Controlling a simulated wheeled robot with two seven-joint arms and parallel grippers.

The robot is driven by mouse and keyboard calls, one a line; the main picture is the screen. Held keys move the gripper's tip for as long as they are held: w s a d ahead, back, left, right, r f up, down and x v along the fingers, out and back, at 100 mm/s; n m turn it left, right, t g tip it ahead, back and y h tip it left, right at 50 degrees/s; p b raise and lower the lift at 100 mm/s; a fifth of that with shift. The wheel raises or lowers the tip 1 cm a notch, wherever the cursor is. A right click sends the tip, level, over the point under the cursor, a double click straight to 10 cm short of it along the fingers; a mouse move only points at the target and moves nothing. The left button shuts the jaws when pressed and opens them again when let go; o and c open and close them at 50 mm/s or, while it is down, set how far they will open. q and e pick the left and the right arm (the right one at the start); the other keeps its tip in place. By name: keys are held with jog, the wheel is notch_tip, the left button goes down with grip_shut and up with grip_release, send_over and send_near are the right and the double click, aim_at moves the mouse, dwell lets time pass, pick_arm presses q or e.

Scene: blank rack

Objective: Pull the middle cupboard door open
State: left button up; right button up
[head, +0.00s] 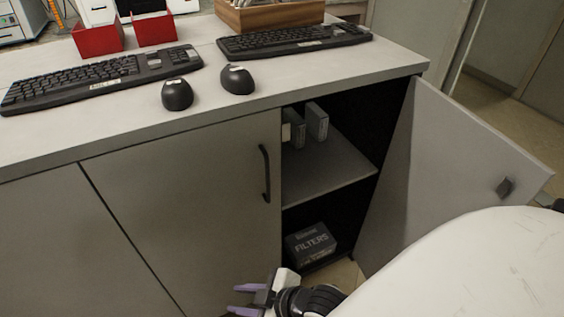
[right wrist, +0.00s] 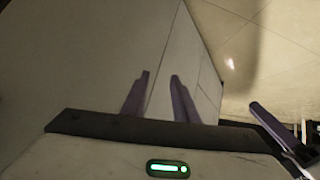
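The middle cupboard door (head: 190,205) is a flat grey panel and looks shut, flush with the cabinet front. Its dark upright handle (head: 265,172) is near its right edge. My right gripper (head: 236,299) is low in front of this door, below and left of the handle and apart from it. Its two purple fingers stand apart with nothing between them; the right wrist view shows the same gap (right wrist: 160,76). Another purple finger (right wrist: 268,122) at the right of that view seems to belong to my left gripper; its opening cannot be made out. The head view does not show my left gripper.
The right cupboard door (head: 440,165) stands open, baring a shelf (head: 335,165) and a dark FILTERS box (head: 310,244). Keyboards (head: 295,38) and mice (head: 237,80) sit on the countertop (head: 215,105). Bare floor (head: 490,105) shows at the right.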

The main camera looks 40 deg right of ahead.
jog(key=w+d+r+n+g+p, duration=0.2)
jog(key=w+r+n, duration=0.7)
jog(key=r+n, duration=0.6)
jog(key=d+r+n+g+h+p, duration=0.15)
jog(key=d+r+n+h, duration=0.35)
jog(key=d+r+n, duration=0.75)
jog(key=b, duration=0.2)
send_over(269, 200)
jog(key=shift+g, duration=0.35)
jog(key=f, duration=1)
jog(key=shift+w+d+f, duration=0.1)
jog(key=shift+w, duration=0.1)
grip_shut()
